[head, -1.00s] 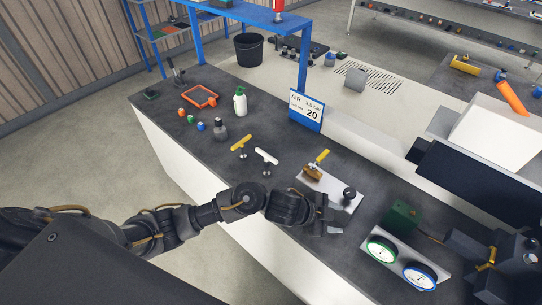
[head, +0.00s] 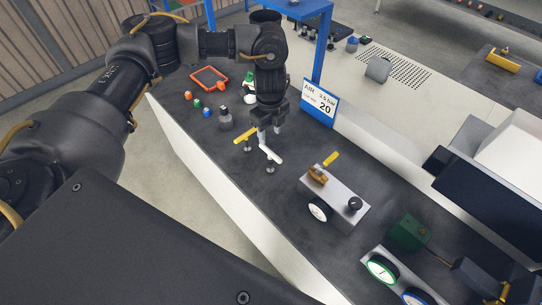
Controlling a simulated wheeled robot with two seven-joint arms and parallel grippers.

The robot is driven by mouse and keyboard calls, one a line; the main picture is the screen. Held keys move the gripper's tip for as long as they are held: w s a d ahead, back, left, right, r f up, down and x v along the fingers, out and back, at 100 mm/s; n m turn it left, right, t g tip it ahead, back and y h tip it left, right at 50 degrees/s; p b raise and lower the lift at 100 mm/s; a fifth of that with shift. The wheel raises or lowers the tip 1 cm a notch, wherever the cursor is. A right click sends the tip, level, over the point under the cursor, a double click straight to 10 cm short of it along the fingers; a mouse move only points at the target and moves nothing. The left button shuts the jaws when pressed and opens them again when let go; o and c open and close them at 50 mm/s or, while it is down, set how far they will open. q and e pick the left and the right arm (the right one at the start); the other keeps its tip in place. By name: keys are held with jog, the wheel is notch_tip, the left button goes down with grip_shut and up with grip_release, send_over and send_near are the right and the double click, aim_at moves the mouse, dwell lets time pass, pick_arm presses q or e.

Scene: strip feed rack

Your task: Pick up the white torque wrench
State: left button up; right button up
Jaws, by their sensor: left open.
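The white torque wrench (head: 271,154) stands on the dark bench with its white handle at the top of a short dark stem. Just left of it is a similar yellow-handled tool (head: 245,136). My left gripper (head: 269,136) is open and points down from above. Its fingertips are at or just behind the white handle's upper left end. I cannot tell whether they touch it.
A grey unit with a yellow lever (head: 331,160) and a dial (head: 318,210) stands to the right. An AIR sign (head: 319,103) is behind. Bottles (head: 225,118) and an orange tray (head: 209,78) are at left. Gauges (head: 382,269) stand at front right.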

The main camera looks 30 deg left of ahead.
aim_at(270, 151)
pick_arm(q)
notch_tip(270, 151, down, 5)
jog(key=shift+d+r, duration=0.1)
jog(key=shift+d, duration=0.05)
jog(key=shift+f, duration=0.25)
jog(key=f, duration=0.1)
jog(key=f+p, duration=0.1)
jog(key=f, duration=0.2)
jog(key=shift+s+f+p, duration=0.2)
jog(key=shift+s+p, duration=0.05)
jog(key=shift+p, duration=0.15)
jog(key=shift+f, duration=0.35)
pick_arm(e)
jog(key=shift+s+d+r, duration=0.1)
jog(key=shift+s+r, duration=0.1)
jog(key=shift+r, duration=0.75)
pick_arm(q)
jog(key=shift+c, duration=0.5)
grip_shut()
